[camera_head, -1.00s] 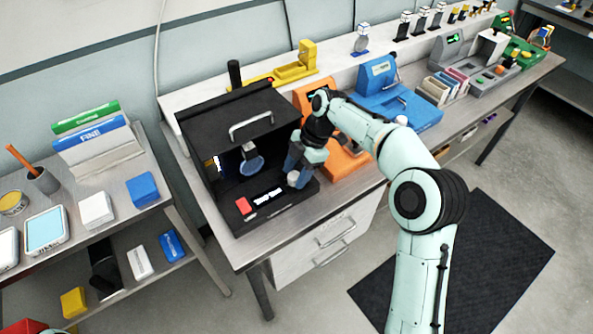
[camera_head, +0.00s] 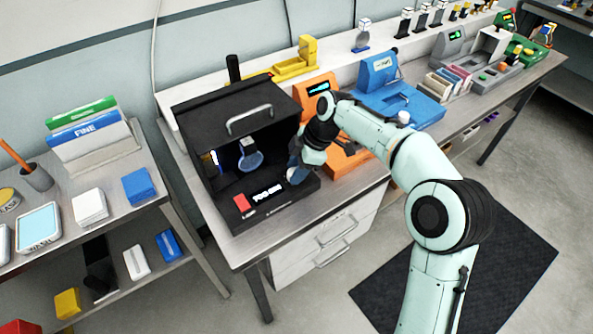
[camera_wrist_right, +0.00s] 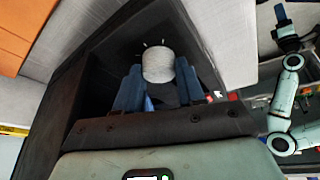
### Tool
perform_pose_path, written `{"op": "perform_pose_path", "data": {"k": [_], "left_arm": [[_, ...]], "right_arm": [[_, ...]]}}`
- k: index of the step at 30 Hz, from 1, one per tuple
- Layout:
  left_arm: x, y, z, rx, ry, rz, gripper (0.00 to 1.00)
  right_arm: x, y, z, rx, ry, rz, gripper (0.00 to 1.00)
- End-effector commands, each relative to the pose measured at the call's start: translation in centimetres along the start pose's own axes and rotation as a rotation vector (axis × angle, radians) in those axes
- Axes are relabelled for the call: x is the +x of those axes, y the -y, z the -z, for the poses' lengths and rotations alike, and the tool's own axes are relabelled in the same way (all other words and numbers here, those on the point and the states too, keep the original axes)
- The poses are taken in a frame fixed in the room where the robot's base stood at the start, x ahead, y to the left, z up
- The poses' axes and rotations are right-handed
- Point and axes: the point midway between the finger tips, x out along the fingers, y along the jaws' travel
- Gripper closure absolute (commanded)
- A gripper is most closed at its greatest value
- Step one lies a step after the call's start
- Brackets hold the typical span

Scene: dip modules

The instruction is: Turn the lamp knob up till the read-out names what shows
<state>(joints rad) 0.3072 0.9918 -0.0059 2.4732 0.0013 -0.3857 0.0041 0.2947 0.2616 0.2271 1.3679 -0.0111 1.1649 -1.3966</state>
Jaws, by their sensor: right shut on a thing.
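My right gripper (camera_head: 297,173) is at the base's right front corner, shut on the pale lamp knob. In the right wrist view the ribbed knob (camera_wrist_right: 158,66) sits between the blue fingers, with small tick marks around it. In the head view the gripper mostly hides it. My left gripper (camera_wrist_right: 287,30) is small at the wrist view's upper right; its jaws are unclear.
An orange device (camera_head: 318,92) stands close on the right of the box, partly behind my arm, with a blue one (camera_head: 380,72) beyond it. A yellow device (camera_head: 300,60) is behind. A side shelf on the left holds a blue block (camera_head: 138,185) and folders (camera_head: 88,130).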

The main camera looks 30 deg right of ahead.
Motion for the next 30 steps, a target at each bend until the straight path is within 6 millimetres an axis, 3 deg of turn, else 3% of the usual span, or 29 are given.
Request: {"op": "perform_pose_path", "data": {"k": [15, 30], "left_arm": [[1.5, 0.5, 0.1, -0.001, 0.001, 0.001, 0.57], [1.6, 0.5, 0.2, -0.001, -0.002, 0.0, 0.57]], "right_arm": [[-0.1, 0.2, 0.1, 0.335, 0.022, -0.144, 0.92], [-0.1, 0.2, 0.1, 0.415, 0.028, -0.176, 0.92]]}}
